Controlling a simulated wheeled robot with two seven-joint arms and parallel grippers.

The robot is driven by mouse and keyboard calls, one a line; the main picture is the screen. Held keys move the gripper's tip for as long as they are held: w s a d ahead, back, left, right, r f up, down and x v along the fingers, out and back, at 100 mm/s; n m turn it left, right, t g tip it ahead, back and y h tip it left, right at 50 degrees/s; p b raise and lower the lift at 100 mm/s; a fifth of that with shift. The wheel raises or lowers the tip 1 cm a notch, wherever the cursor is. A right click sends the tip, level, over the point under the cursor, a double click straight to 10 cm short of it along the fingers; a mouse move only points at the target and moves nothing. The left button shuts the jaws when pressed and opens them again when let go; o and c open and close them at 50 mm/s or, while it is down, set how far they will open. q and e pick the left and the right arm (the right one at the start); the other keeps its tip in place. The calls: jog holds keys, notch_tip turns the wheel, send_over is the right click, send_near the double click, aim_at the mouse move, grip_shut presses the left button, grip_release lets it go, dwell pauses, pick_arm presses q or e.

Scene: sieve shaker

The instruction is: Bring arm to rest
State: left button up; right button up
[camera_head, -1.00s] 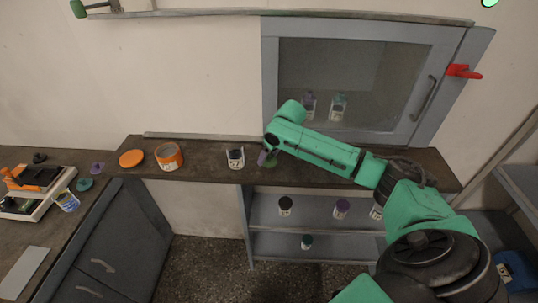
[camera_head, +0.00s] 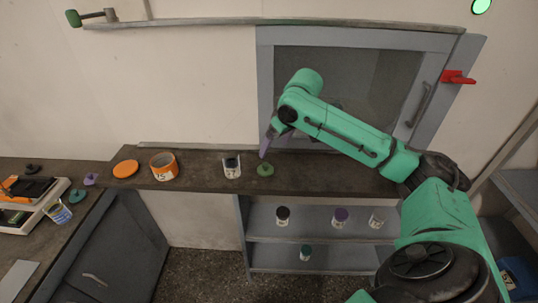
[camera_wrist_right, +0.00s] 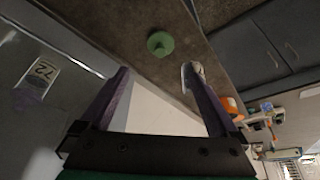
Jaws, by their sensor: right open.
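My right arm reaches in from the right in the head view. Its gripper (camera_head: 266,148) has purple fingers and hangs above the back counter (camera_head: 205,183), in front of the glass cabinet. In the right wrist view the two fingers (camera_wrist_right: 158,88) stand wide apart with nothing between them. A green lid with a knob (camera_head: 265,170) lies on the counter just below the gripper, apart from it; it also shows in the wrist view (camera_wrist_right: 160,43). My left gripper is not in view.
A labelled jar (camera_head: 231,167), an orange jar (camera_head: 164,167) and an orange lid (camera_head: 125,168) stand on the counter. The cabinet (camera_head: 345,36) with a red handle (camera_head: 457,77) is behind my arm. Several jars sit on shelves (camera_head: 262,231) below. A scale (camera_head: 35,205) is at left.

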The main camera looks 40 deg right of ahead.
jog(key=s+a+f+n+y, duration=0.1)
jog(key=s+a+f, duration=0.4)
jog(key=a+f, duration=0.3)
jog(key=s+a+f+n+y, duration=0.1)
jog(key=s+a+f+n, duration=0.1)
jog(key=s+a+f, duration=0.4)
jog(key=s+d+f+m+g+h, duration=0.1)
jog(key=s+d+f+m+h, duration=0.15)
jog(key=s+f, duration=0.55)
jog(key=s+f+g, duration=0.1)
jog(key=s+f, duration=0.1)
jog(key=f, duration=0.7)
jog(key=s+f, duration=0.2)
jog(key=f, duration=0.8)
jog(key=s+d+f+g, duration=0.1)
jog(key=s+d+f, duration=0.2)
jog(key=s+f, duration=1.2)
jog(key=shift+s+d, duration=0.15)
jog(key=shift+s, duration=0.65)
